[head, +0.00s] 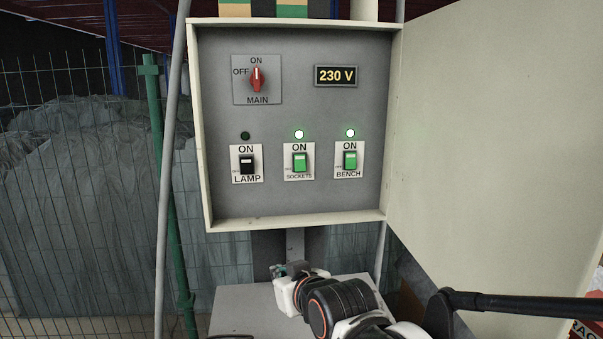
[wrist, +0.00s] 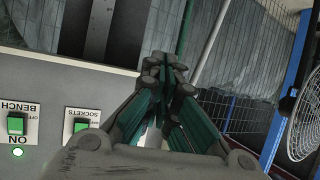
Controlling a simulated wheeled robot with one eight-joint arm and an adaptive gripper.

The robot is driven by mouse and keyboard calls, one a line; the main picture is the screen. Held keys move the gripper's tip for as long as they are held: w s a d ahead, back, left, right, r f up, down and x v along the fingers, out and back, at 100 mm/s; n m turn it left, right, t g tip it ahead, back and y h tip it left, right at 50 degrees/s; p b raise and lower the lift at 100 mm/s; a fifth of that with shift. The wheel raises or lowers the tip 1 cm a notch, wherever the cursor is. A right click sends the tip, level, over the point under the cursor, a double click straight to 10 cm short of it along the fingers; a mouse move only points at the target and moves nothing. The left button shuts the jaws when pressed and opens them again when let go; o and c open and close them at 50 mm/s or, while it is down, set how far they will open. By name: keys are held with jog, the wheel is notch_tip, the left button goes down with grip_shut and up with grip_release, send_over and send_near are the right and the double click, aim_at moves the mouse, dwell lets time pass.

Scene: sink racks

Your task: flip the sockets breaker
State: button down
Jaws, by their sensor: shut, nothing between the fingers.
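The sockets breaker (head: 299,162) is a green switch on a white plate, in the middle of the lower row of the open panel box. Its round light above is lit. In the wrist view the panel is upside down, and the green sockets breaker (wrist: 81,127) shows just left of my gripper, its plate partly hidden by it. My gripper (wrist: 165,64) is shut and empty, its fingertips together. In the head view my gripper (head: 279,270) is low, below the box's bottom edge and apart from the breaker.
The black lamp breaker (head: 247,164), its light dark, is left of the sockets breaker. The green bench breaker (head: 350,160), lit, is right. A red main knob (head: 257,79) and 230 V display (head: 336,76) sit above. The open door (head: 490,130) stands at right.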

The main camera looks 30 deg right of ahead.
jog(key=w+d+r+t+h, duration=0.2)
jog(key=w+d+r+t, duration=0.2)
jog(key=w+r+t, duration=0.3)
jog(key=s+d+r+m+t+h+p, duration=0.1)
jog(key=d+r+m+t+h, duration=0.2)
jog(key=d+t+h, duration=0.1)
jog(key=shift+s+d+m+h, duration=0.35)
jog(key=shift+d+h, duration=0.45)
jog(key=shift+d, duration=0.15)
jog(key=shift+r, duration=0.15)
jog(key=p, duration=0.6)
send_near(301, 156)
notch_tip(301, 156, up, 3)
jog(key=w, duration=0.2)
jog(key=w+d, duration=0.1)
jog(key=shift+w+d+f, duration=0.1)
jog(key=shift+w+f, duration=0.15)
jog(key=shift+f, duration=0.05)
